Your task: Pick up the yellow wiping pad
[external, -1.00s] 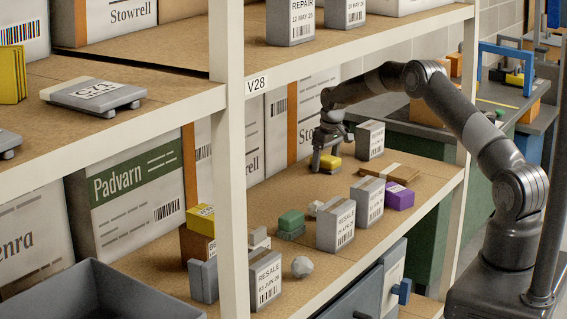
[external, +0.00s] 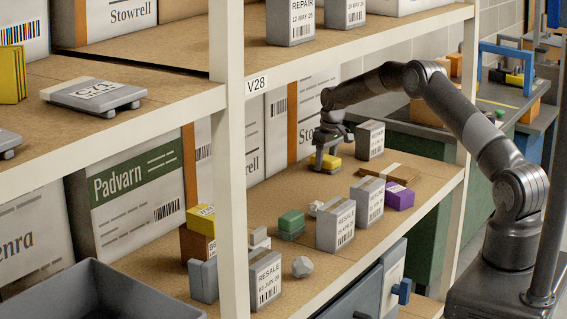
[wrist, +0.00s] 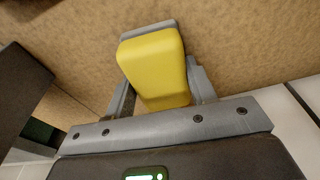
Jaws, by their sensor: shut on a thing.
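The yellow wiping pad (external: 331,161) lies on the middle shelf (external: 300,192), towards its back. It has a grey part beneath or behind its yellow body. In the wrist view the yellow wiping pad (wrist: 155,68) sits between the two fingers. My gripper (external: 326,164) reaches down over the pad from above, and it also shows in the wrist view (wrist: 160,85). It is shut on the pad. The pad appears still at shelf level; I cannot tell whether its underside touches the shelf.
A grey box (external: 370,140) stands close right of the pad. Nearer the front are a brown flat box (external: 392,173), a purple box (external: 399,194), labelled grey boxes (external: 336,226) and a green block (external: 291,222). Large cartons (external: 278,125) line the back. A white post (external: 231,160) stands left.

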